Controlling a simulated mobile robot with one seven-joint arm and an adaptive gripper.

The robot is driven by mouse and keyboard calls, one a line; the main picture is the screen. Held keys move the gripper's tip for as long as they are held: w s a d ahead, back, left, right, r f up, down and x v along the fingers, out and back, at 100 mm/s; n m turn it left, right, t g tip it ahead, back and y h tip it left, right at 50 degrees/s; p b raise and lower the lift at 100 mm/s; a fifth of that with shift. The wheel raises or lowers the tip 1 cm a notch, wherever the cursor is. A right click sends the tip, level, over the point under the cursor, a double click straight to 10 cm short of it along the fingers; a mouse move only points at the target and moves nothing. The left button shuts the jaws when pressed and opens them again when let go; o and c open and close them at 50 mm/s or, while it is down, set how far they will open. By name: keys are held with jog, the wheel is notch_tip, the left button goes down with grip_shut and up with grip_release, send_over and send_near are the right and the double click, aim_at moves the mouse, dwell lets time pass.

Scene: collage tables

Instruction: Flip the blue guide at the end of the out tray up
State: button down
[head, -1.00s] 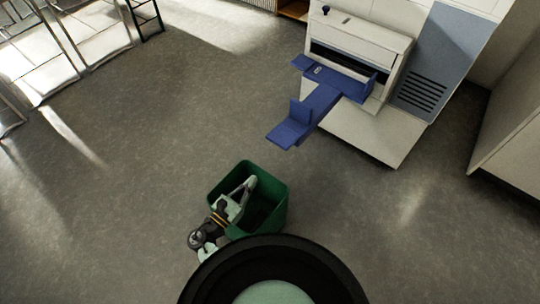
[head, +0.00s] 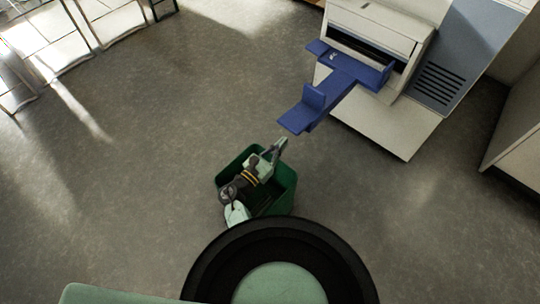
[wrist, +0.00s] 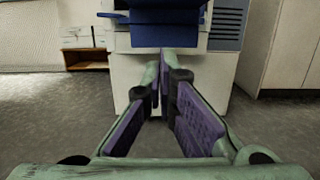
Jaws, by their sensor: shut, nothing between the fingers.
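The blue out tray (head: 345,87) sticks out from the front of the white machine, toward me, in the head view. At its near end are a flat blue piece (head: 296,120) and a blue upright plate, the guide (head: 314,96). My gripper (head: 281,145) is just short of this end, below and left of it in the picture, apart from it. In the wrist view my gripper's fingers (wrist: 160,75) meet at the tips with nothing between them. A broad blue part (wrist: 165,36) of the tray lies ahead and above the fingertips.
A green open bin (head: 286,198) is under my arm beside my base. The white machine (head: 378,127) stands ahead with a grey-blue panel (head: 455,55) on its right. A cabinet (head: 515,135) is at far right. The floor left of the tray is clear.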

aim_at(294, 121)
jog(key=shift+a+r+p, duration=0.1)
jog(key=shift+r+p, duration=0.8)
jog(key=shift+r, duration=1)
